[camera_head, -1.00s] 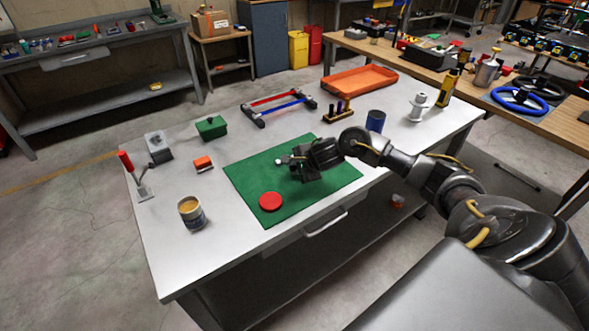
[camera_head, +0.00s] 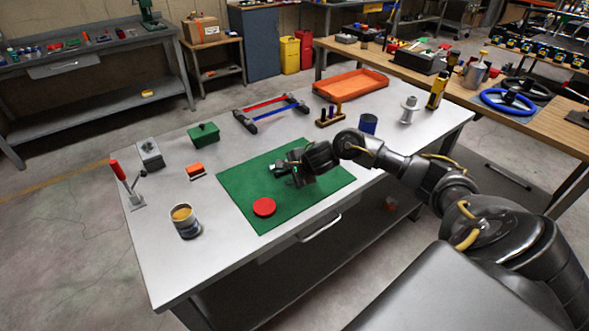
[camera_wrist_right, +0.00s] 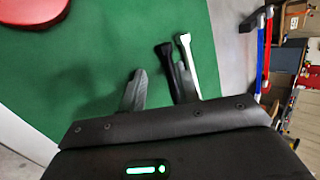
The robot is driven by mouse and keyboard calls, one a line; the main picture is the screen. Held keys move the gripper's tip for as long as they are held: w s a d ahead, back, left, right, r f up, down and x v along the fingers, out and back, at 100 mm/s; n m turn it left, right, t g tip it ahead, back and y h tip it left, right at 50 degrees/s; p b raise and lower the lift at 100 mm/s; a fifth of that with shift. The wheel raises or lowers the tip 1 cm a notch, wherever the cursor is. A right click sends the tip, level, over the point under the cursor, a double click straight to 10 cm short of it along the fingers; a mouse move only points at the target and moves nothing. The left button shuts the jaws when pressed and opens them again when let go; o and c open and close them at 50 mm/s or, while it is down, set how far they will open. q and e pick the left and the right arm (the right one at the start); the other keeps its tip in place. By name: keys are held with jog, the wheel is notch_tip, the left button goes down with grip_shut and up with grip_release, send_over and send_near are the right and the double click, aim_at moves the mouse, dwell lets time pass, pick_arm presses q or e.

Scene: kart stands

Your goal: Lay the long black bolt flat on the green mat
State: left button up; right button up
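The long black bolt (camera_wrist_right: 167,62) shows in the right wrist view over the green mat (camera_head: 240,187), its head pointing away from the gripper. My right gripper (camera_wrist_right: 160,75) is open, with green mat visible between its left finger and the bolt. The bolt is close to the right finger, its lower end hidden by the gripper. A pale bar of similar shape (camera_wrist_right: 196,62) lies beside that finger; I cannot tell whether it is a separate piece. In the head view my right gripper (camera_head: 281,170) is low over the mat, and the bolt is too small to make out. My left gripper is not in view.
A red disc (camera_head: 264,207) lies on the mat's near part. A tin (camera_head: 185,221), an orange block (camera_head: 195,171) and a green box (camera_head: 204,134) stand left of the mat. A wooden rack (camera_head: 330,116) and a blue cup (camera_head: 368,123) stand behind it.

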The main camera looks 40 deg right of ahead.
jog(key=v, duration=1)
jog(key=shift+w+d+r, duration=0.15)
dwell(0.7)
